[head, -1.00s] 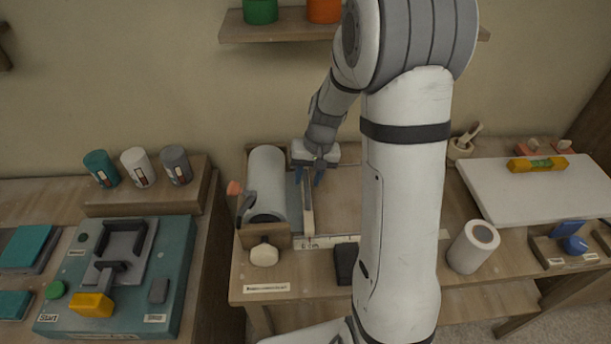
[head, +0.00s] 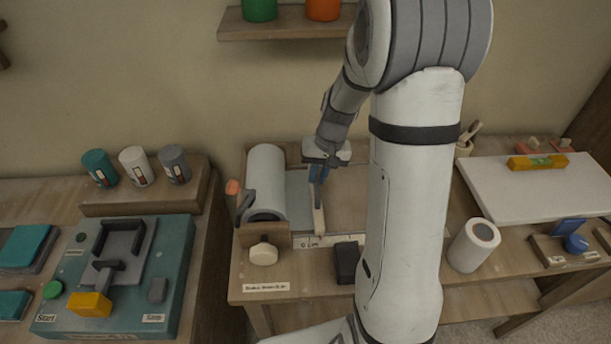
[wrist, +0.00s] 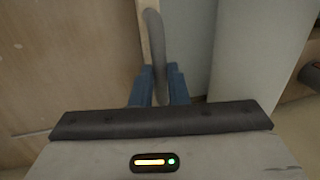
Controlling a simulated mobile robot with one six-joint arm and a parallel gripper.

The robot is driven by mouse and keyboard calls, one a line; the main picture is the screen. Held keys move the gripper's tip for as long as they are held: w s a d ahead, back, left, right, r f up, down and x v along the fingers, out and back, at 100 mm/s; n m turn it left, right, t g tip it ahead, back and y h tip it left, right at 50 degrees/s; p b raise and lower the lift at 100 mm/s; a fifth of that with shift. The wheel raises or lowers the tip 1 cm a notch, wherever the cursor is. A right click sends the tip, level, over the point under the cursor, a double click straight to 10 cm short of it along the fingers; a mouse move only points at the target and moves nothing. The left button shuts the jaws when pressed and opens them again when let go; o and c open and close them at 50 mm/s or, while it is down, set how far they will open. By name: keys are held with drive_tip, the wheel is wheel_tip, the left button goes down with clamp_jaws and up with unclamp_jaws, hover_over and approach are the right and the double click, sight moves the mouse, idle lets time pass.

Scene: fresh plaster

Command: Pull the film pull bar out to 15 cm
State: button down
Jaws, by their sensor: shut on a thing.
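The film pull bar (head: 318,212) is a pale wooden bar standing out to the right of the large pale film roll (head: 266,178). A grey-blue sheet of film (head: 298,195) spans from roll to bar. My gripper (head: 319,174) is at the bar's far part, its blue fingers shut on the bar's grey handle. In the wrist view the curved handle (wrist: 154,45) runs between the two fingers (wrist: 159,85), with the bar (wrist: 143,18) just behind. A pale scale strip (head: 335,240) lies by the bar's near end; its marks are too small to read.
A dark block (head: 346,262) sits just right of the bar's near end. A cream knob (head: 263,254) and an orange-tipped crank (head: 233,188) are by the roll. A white cylinder (head: 474,246) stands further right, past my arm.

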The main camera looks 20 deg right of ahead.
drive_tip(key=d, duration=0.4)
drive_tip(key=s+d+b, duration=0.1)
drive_tip(key=d, duration=0.3)
drive_tip(key=s+d, duration=0.1)
drive_tip(key=d, duration=0.3)
drive_tip(key=shift+s+d+b, duration=0.1)
drive_tip(key=shift+b, duration=0.25)
drive_tip(key=shift+r, duration=0.1)
drive_tip(key=c, duration=1.4)
unclamp_jaws()
wheel_tip(320, 180, up, 8)
drive_tip(key=d, duration=0.1)
drive_tip(key=shift+s+d+f, duration=0.2)
drive_tip(key=shift+f, duration=0.05)
